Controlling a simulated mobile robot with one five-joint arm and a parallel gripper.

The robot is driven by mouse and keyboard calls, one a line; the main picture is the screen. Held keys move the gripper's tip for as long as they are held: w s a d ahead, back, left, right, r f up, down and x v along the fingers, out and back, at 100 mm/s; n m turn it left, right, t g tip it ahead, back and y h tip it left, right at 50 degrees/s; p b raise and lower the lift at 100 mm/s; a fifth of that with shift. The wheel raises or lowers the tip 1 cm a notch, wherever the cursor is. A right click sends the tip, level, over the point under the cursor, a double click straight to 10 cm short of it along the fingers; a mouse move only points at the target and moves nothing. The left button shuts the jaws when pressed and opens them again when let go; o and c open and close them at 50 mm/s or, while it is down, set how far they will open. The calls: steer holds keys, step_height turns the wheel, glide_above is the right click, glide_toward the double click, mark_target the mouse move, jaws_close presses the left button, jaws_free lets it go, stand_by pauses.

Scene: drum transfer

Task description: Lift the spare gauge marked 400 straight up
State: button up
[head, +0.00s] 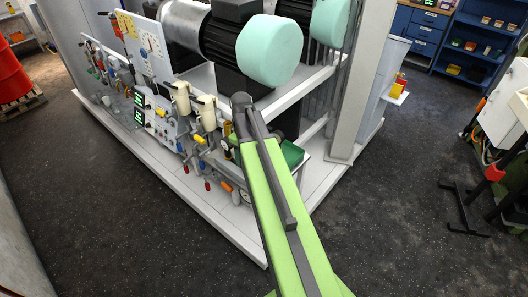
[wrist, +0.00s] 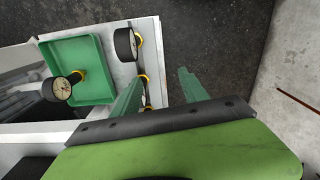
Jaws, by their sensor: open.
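In the wrist view my gripper (wrist: 160,77) is open, with two green fingers apart and nothing between the tips. Several round gauges with black cases and yellow fittings are in view. One gauge (wrist: 125,44) stands at the pale shelf's edge, up and left of the fingers. Another gauge (wrist: 62,88) lies over the lower left part of the green tray (wrist: 85,52). A third gauge (wrist: 149,92) is mostly hidden behind the left finger. The dial markings are too small to read, so I cannot tell which is marked 400. In the head view my arm hides the gripper.
In the head view a panel with valves and gauges (head: 160,115) stands left of my arm. A large motor with a mint end cap (head: 270,50) is above. The green tray also shows (head: 292,155). Dark floor (head: 400,200) is open to the right.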

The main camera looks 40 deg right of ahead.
steer(key=s+d+r+m+p, duration=0.2)
steer(key=s+d+r+p, duration=0.15)
steer(key=d+r, duration=0.4)
steer(key=f+b, duration=1.2)
steer(key=shift+w+a+f, duration=0.15)
steer(key=shift+w+f, duration=0.1)
steer(key=shift+n, duration=0.3)
steer(key=f+b, duration=0.5)
steer(key=shift+a+f, duration=0.15)
steer(key=shift+a, duration=0.1)
steer(key=shift+r, duration=0.2)
jaws_close()
